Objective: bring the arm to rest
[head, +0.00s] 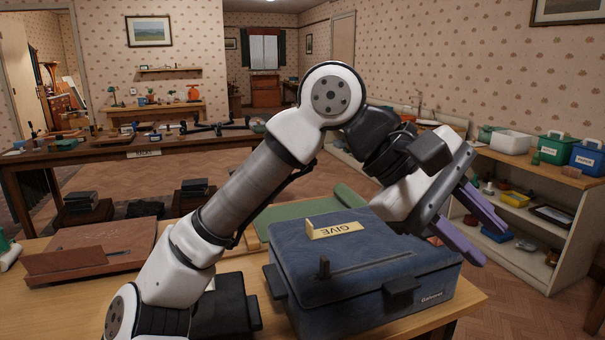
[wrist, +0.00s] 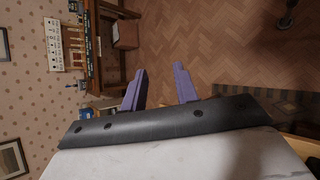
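My arm reaches up from the lower left of the head view and bends over at the elbow. My gripper (head: 480,232) hangs above and to the right of the blue box, past the table's right end. Its two purple fingers are spread apart with nothing between them. In the wrist view the gripper (wrist: 163,80) also shows both fingers apart, with bare wooden floor beyond them.
A blue box (head: 335,285) with a "GIVE" sign (head: 335,230) stands on the near table (head: 478,297). A brown board (head: 95,250) lies at left, a green mat (head: 285,215) behind. White shelves (head: 575,225) with bins stand at right. Floor is open between.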

